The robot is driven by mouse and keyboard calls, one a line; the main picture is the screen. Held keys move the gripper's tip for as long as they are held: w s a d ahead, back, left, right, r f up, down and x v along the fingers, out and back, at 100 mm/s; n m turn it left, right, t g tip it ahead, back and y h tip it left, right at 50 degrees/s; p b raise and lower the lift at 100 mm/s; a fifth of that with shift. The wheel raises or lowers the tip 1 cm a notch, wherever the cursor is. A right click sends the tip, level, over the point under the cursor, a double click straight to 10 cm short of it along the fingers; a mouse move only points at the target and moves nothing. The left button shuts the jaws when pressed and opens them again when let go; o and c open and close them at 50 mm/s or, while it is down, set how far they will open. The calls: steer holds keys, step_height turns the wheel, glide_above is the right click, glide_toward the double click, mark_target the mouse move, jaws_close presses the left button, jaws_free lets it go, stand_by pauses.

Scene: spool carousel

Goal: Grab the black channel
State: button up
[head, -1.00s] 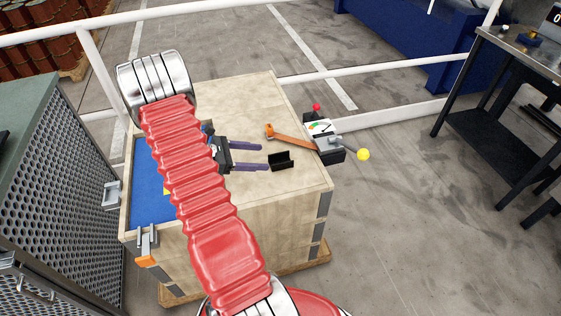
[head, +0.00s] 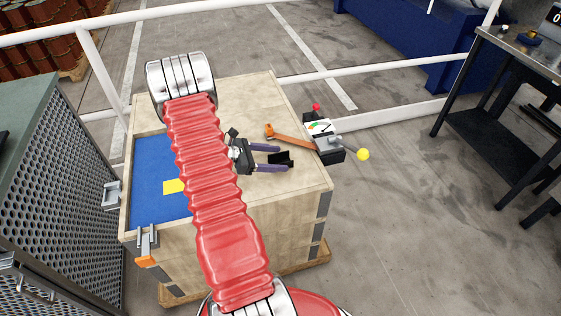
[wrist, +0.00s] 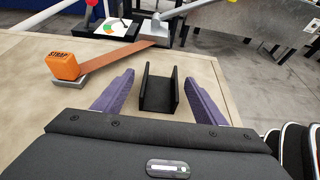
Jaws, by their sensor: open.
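The black channel (wrist: 158,95) is a short U-shaped piece lying on the wooden crate top, open side up. In the wrist view it sits between the two purple fingers of my gripper (wrist: 158,98), with a gap on each side. In the head view the channel (head: 283,158) shows partly between the fingers of my gripper (head: 276,158), which point right from behind my red arm. My gripper is open and empty. Whether the fingers are at the channel's height is hard to tell.
An orange strap block (wrist: 62,66) with an orange strap (head: 289,138) runs to a grey and black gauge device (head: 328,145) with a yellow-knobbed lever (head: 363,154). A blue mat (head: 150,190) covers the crate's left side. White rails (head: 390,70) stand behind.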

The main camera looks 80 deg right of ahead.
steer(key=shift+x, duration=1.25)
steer(key=shift+c, duration=0.6)
steer(key=c, duration=1)
steer(key=shift+r, duration=5)
